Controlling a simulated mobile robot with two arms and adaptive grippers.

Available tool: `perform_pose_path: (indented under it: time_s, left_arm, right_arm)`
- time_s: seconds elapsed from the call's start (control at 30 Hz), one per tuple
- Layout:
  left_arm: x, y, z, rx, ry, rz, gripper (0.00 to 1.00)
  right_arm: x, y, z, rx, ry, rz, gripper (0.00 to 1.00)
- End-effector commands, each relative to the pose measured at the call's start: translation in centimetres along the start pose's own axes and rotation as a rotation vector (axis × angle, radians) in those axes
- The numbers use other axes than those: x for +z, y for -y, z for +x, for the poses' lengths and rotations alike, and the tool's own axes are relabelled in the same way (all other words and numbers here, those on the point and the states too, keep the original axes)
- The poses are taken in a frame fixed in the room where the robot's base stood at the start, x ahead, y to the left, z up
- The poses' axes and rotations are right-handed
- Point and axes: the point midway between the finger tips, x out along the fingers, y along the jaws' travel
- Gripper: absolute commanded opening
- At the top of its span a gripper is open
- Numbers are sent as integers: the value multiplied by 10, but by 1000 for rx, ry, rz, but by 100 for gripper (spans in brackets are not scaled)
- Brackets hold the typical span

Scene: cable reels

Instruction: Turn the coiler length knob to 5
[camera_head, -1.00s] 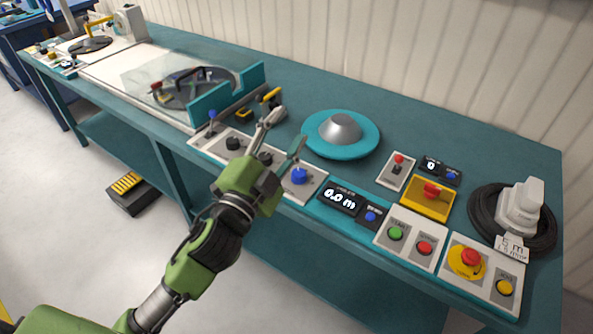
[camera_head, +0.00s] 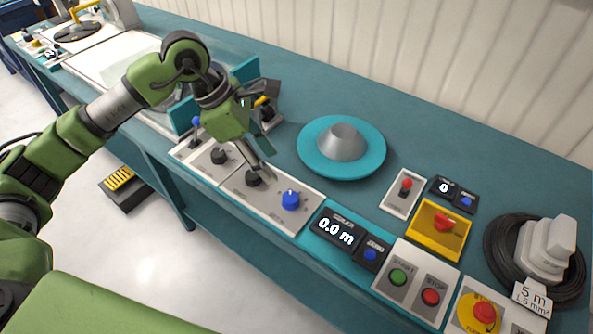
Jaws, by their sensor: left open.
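The control panel (camera_head: 237,190) on the bench's front edge carries a black knob (camera_head: 219,156), a second black knob (camera_head: 254,179) and a blue knob (camera_head: 290,200). Their labels are too small to read, so I cannot tell which is the length knob or its setting. The coiler display (camera_head: 335,231) reads 0.0 m. My left gripper (camera_head: 262,171) is open and points down at the second black knob, its fingertips close to it; I cannot tell whether they touch. My right gripper is out of view.
A teal disc with a grey cone (camera_head: 342,142) stands behind the panel. Green start (camera_head: 398,277) and red stop (camera_head: 431,296) buttons and a yellow box with a red button (camera_head: 442,222) are to the right. A black cable coil (camera_head: 500,255) lies at far right.

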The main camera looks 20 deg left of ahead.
Motion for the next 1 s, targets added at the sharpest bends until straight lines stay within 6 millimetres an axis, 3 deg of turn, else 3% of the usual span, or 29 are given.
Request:
perform_pose_path:
  time_s: [0.1, 0.17, 0.4, 0.5, 0.57, 0.8, 1.0]
  left_arm:
    - [-11, -4, 0, 11, -40, 0, 45]
    - [-11, -4, 5, 10, -42, 0, 45]
    - [-11, -3, 48, 6, -39, -1, 45]
    - [-12, -4, 70, 6, -38, -2, 45]
    - [-12, -3, 83, 5, -37, -1, 45]
    - [-13, -4, 121, 8, -36, -1, 45]
    - [-14, -5, 133, 10, -36, 0, 45]
  right_arm:
    - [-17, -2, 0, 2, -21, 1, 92]
    - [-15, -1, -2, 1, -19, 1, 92]
    - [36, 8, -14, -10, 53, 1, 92]
    - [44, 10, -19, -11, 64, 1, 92]
    - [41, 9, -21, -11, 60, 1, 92]
    - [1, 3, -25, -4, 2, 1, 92]
    - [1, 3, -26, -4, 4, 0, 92]
